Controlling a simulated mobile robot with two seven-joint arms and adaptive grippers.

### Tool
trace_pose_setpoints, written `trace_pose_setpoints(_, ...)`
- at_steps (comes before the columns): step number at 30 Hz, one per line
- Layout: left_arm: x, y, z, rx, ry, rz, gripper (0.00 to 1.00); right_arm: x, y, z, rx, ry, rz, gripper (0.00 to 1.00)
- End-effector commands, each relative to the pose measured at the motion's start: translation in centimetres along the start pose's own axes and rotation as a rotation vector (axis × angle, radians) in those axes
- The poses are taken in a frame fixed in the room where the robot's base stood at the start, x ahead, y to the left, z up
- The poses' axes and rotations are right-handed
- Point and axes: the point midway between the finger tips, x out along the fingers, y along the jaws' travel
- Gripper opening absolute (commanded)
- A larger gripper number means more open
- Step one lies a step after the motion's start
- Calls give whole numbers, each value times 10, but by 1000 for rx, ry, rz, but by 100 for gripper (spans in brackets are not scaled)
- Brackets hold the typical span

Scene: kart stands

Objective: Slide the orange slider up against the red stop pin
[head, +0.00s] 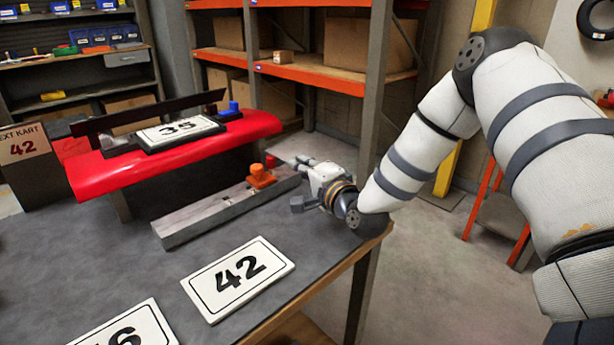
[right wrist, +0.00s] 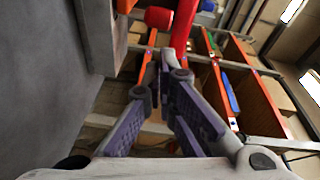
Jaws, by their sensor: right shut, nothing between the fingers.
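The orange slider (head: 262,177) sits on a grey rail (head: 205,217) on the dark table, close to the rail's far right end. A bit of orange at the top edge of the right wrist view (right wrist: 125,5) may be the slider. My right gripper (head: 292,161) is just right of the slider at the rail's far end, fingers shut and empty. It also shows in the right wrist view (right wrist: 167,62). My left gripper is out of view.
A red bumper (head: 190,150) with number plate 35 stands behind the rail. Number plate 42 (head: 238,277) and another plate (head: 128,328) lie at the front. The table's right edge is near my right arm. Orange shelves (head: 318,72) stand behind.

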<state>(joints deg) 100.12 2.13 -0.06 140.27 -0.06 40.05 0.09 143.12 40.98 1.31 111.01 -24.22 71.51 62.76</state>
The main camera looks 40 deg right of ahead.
Motion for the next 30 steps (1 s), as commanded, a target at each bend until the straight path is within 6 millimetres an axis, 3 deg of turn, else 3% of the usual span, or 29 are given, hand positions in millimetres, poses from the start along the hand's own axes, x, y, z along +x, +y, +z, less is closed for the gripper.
trace_pose_setpoints(2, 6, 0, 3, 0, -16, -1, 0, 16, 4, 1, -2, -2, 2, 0)
trace_pose_setpoints(9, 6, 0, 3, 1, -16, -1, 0, 21, 0, 35, -1, -2, 0, 0)
trace_pose_setpoints(30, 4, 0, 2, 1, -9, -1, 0, 23, -1, 50, 1, -1, 0, 0)
